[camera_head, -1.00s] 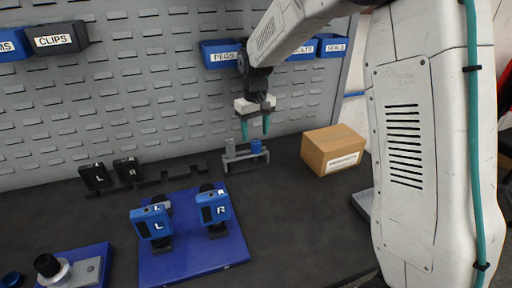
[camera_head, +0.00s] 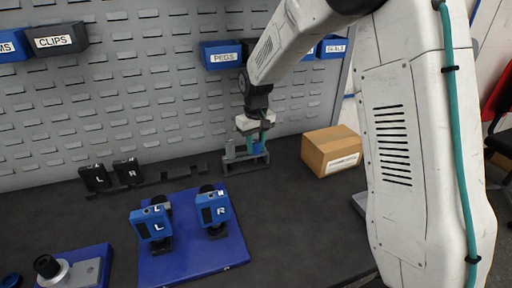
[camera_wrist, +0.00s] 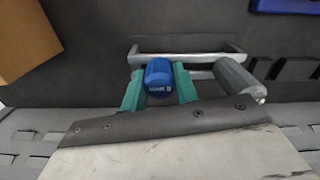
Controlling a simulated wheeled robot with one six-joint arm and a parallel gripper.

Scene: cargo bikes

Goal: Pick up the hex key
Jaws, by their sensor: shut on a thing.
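The hex key shows as a blue handle (camera_wrist: 159,80) in the wrist view, standing in a small grey rack (camera_wrist: 190,54). My gripper (camera_wrist: 160,88) has its teal fingers on either side of the blue handle and is shut on it. In the head view my gripper (camera_head: 256,146) is low over the rack (camera_head: 247,165), and the blue handle (camera_head: 258,148) shows partly between the fingers. The lower part of the hex key is hidden.
A grey cylindrical tool (camera_wrist: 236,76) stands in the rack beside my gripper. A cardboard box (camera_head: 331,151) is to the right. A blue mat (camera_head: 187,258) with blue L and R blocks lies to the left. A pegboard (camera_head: 130,100) rises behind.

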